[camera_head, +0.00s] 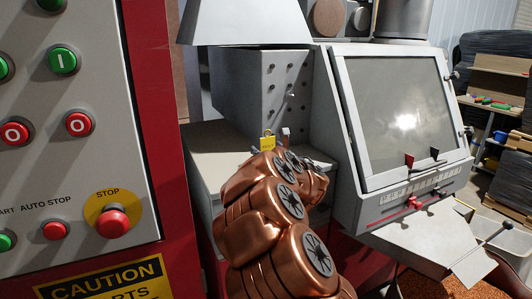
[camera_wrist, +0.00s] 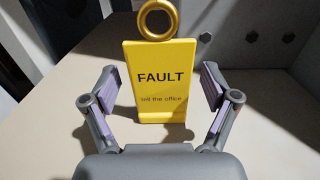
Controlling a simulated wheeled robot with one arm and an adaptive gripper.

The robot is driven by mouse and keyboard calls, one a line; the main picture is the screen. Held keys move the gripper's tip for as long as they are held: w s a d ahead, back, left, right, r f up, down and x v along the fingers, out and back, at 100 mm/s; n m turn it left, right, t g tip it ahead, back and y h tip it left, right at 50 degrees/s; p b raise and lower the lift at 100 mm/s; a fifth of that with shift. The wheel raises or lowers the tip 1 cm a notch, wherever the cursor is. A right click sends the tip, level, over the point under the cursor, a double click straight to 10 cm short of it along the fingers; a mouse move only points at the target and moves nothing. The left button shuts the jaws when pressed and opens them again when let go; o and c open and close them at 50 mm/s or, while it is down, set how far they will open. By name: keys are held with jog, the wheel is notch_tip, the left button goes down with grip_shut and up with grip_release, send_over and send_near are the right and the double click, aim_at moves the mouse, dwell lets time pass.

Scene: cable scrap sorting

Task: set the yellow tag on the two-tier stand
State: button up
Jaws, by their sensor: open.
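The yellow tag (camera_wrist: 160,65) stands upright on a pale surface, with "FAULT" printed on its face and a gold ring on top. It also shows in the head view (camera_head: 267,144), small, just past the end of my copper arm. My gripper (camera_wrist: 158,86) is open. In the wrist view one finger is on each side of the tag, with a gap to it on both sides. In the head view my arm largely hides the gripper. I cannot make out a two-tier stand in either view.
The tag's pale ledge (camera_head: 210,146) lies before a grey bolted housing (camera_head: 262,85), which rises close behind the tag. A grey machine with a large window (camera_head: 398,112) stands right. A red-edged control panel (camera_head: 130,180) with several buttons is close at left.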

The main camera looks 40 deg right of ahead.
aim_at(268, 139)
jog(key=c, duration=1)
jog(key=shift+c, duration=0.2)
jog(key=shift+r, duration=0.1)
jog(key=shift+r+b, duration=0.45)
jog(key=shift+r, duration=1.25)
jog(key=shift+s+a, duration=0.65)
jog(key=shift+s, duration=0.3)
jog(key=s+a+r+b, duration=0.1)
jog(key=s+a+b, duration=0.2)
jog(key=s+a, duration=0.5)
jog(key=s, duration=0.3)
jog(key=shift+r, duration=0.2)
